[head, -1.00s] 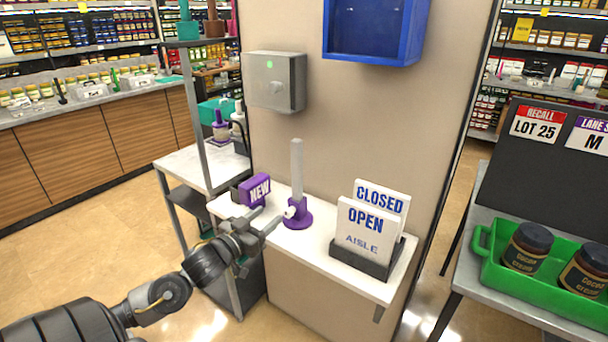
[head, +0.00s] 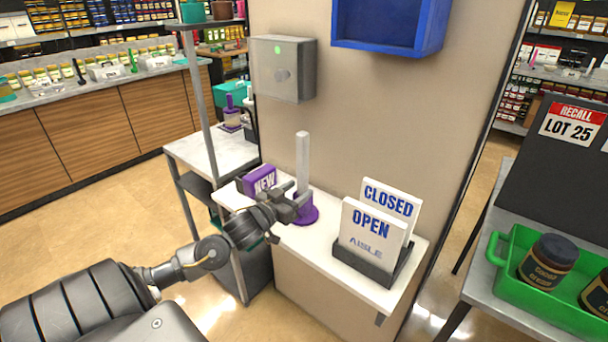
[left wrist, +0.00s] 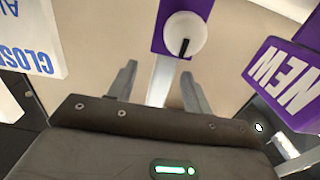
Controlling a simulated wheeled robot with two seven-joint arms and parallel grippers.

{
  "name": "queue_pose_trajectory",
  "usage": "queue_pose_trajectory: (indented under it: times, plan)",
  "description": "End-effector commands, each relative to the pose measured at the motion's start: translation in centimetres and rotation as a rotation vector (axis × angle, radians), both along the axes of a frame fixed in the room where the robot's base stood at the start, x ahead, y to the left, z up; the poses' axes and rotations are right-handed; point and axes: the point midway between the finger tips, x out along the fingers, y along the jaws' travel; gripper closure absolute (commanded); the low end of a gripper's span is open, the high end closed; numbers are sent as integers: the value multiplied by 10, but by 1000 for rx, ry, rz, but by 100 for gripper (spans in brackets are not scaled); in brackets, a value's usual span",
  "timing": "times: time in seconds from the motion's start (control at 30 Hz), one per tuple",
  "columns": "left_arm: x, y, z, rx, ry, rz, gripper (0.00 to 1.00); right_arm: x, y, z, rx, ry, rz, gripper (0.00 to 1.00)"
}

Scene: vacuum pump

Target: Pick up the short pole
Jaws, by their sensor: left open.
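The short pole (head: 302,160) is light grey and stands upright in a purple round base (head: 306,214) on the white counter. In the left wrist view the pole (left wrist: 161,84) runs between my fingers, with the purple base (left wrist: 168,40) and its round white knob beyond. My left gripper (head: 297,197) is open at the pole's lower part, just above the base. In the wrist view the left gripper (left wrist: 158,72) has one finger on each side of the pole, with gaps visible. My right gripper is not in view.
A purple NEW sign (head: 261,180) stands close left of the pole. A holder (head: 372,262) with OPEN and CLOSED signs stands to the right. A wall with a grey box (head: 283,68) and blue bin (head: 388,25) rises behind. A green tray (head: 545,305) is far right.

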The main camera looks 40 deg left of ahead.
Motion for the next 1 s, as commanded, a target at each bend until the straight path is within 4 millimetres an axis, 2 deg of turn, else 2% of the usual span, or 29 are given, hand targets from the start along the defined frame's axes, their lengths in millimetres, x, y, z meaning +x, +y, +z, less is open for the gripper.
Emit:
queue_pose_trajectory:
  times: [0.17, 0.37, 0.5, 0.83, 1.0]
  plan:
    - [4, 0, 1, 0, 1, -1, 50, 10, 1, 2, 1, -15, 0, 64]
    - [31, 5, 10, 1, -1, -1, 50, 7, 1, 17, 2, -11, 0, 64]
    - [48, 6, 8, 1, 0, -2, 50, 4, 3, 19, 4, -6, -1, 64]
    - [54, 6, 5, 1, 1, -2, 50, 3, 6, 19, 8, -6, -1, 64]
    - [54, 6, 5, 1, 1, -2, 72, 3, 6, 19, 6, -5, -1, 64]
